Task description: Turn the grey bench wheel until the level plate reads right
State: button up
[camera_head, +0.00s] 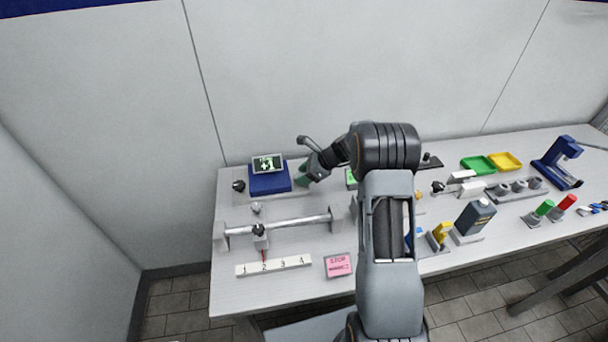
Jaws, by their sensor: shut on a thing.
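My gripper (304,178) reaches down to the left, just right of the blue box. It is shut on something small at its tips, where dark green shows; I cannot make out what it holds. I cannot pick out the grey bench wheel for certain; my gripper and arm hide part of the bench there. A white plate numbered 1 to 4 (273,266) lies at the front left. A red pointer (264,256) hangs from a dark-topped slider (260,238) on a grey rail (297,222) and stands near the 2. I cannot tell whether this is the level plate.
A blue box (270,183) with a tilted green-lit display stands left of my gripper. A dark knob (238,186) is farther left. A pink stop note (338,265) lies at the front. Trays, bottles and tools fill the right. My arm hides the bench's middle.

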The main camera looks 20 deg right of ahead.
jog(key=n+g, duration=0.2)
jog(key=n, duration=0.1)
jog(key=n+g, duration=0.1)
jog(key=shift+w+n+g+y+p, duration=0.3)
jog(key=shift+w+n+g+p, duration=0.05)
jog(key=shift+n+g+p, duration=0.05)
jog(key=n+g, duration=0.2)
jog(key=n, duration=0.1)
jog(key=n+g, duration=0.1)
jog(key=shift+w+n+h, duration=0.25)
jog(key=shift+n+h, duration=0.05)
jog(key=shift+h, duration=0.1)
jog(key=shift+g, duration=0.3)
jog(key=o, duration=0.9)
jog(key=shift+r, duration=0.1)
